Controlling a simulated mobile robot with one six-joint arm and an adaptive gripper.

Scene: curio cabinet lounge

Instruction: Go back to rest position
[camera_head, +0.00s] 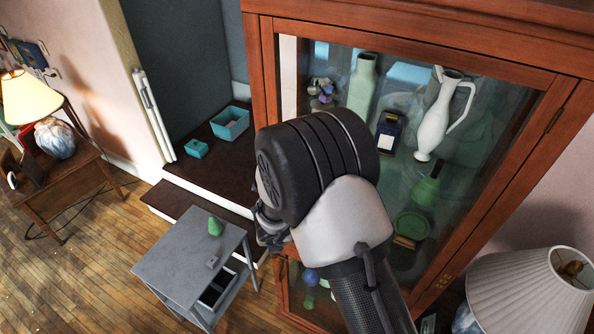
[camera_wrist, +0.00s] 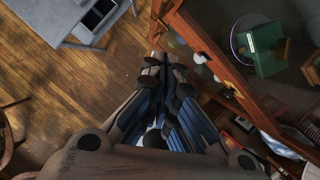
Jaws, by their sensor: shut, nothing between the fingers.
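My gripper (camera_wrist: 165,68) points down in the wrist view, with its two fingers close together and nothing between them. In the head view only part of my gripper (camera_head: 270,232) shows, at the left of my dark wrist; its fingertips are hard to make out there. My arm rises from the bottom of the head view, in front of the wooden curio cabinet (camera_head: 258,75). The wrist view shows wooden floor below the fingers and the cabinet's frame (camera_wrist: 205,48) close on their right.
Teal boxes (camera_head: 230,122) sit on a dark step behind. A white lampshade (camera_head: 530,292) is at the lower right. Open floor (camera_head: 100,270) lies at the left.

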